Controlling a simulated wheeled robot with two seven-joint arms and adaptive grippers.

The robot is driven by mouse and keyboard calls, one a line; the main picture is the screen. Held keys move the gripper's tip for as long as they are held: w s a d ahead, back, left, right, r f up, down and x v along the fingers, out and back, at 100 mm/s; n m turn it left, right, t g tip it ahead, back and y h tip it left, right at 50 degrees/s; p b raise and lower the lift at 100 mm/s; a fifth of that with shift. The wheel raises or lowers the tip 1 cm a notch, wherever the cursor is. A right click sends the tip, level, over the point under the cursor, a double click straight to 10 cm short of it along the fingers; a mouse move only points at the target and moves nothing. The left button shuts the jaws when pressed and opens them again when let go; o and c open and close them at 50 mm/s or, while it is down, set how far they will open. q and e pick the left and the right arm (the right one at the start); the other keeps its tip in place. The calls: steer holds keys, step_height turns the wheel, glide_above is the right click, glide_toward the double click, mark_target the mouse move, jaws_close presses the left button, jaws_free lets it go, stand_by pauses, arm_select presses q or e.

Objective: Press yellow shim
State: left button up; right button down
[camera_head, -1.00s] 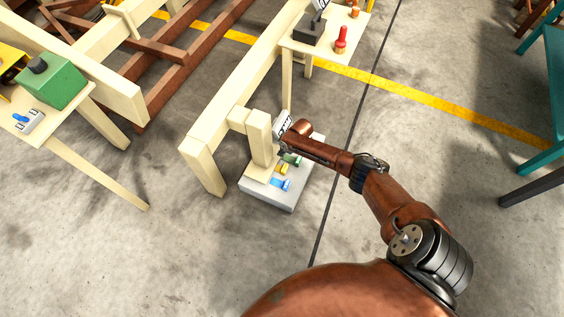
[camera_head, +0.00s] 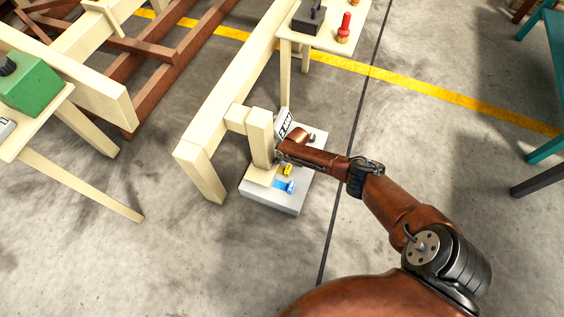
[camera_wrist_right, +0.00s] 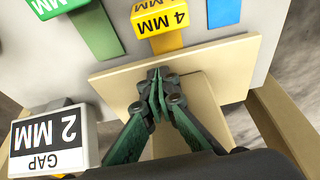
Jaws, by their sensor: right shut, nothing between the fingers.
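The yellow shim (camera_wrist_right: 160,18) is marked 4 MM and lies on the grey block's top in the right wrist view. In the head view it is a small yellow piece (camera_head: 287,169) just below my right forearm. My right gripper (camera_wrist_right: 158,82) is shut and empty, with its tips over the cream plate (camera_wrist_right: 215,60), a short way from the yellow shim. In the head view my right gripper (camera_head: 279,154) is partly hidden against the cream post. A sign (camera_wrist_right: 48,135) reads GAP 2 MM. My left gripper is not in view.
A green shim (camera_wrist_right: 55,5) and a blue shim (camera_wrist_right: 235,10) flank the yellow one. A table (camera_head: 325,38) with a red-topped item (camera_head: 344,28) stands behind. Open floor lies to the right.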

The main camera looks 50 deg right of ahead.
mark_target(296, 172)
steer(key=shift+s+d+r+p, duration=0.1)
steer(key=shift+s+d+p, duration=0.2)
steer(key=shift+s, duration=0.35)
steer(key=shift+s+d+r+p, duration=0.1)
steer(key=shift+s+d+p, duration=0.1)
steer(key=shift+s+d, duration=0.3)
steer(key=shift+s+a, duration=0.1)
steer(key=shift+s, duration=0.3)
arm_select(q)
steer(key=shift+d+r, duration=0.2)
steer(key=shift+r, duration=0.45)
arm_select(e)
steer(key=shift+s+f, duration=0.15)
steer(key=shift+s, duration=0.15)
steer(key=shift+s, duration=0.2)
steer(key=s, duration=0.1)
steer(key=s+d+p, duration=0.1)
steer(key=s+d, duration=0.1)
steer(key=shift+s+p, duration=0.3)
steer(key=shift+p, duration=0.05)
steer(key=shift+s, duration=0.3)
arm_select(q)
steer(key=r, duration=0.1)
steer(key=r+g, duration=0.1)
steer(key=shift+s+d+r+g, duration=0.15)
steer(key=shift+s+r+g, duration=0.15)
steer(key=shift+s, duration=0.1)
arm_select(e)
steer(key=shift+s+d, duration=0.1)
steer(key=shift+s, duration=0.05)
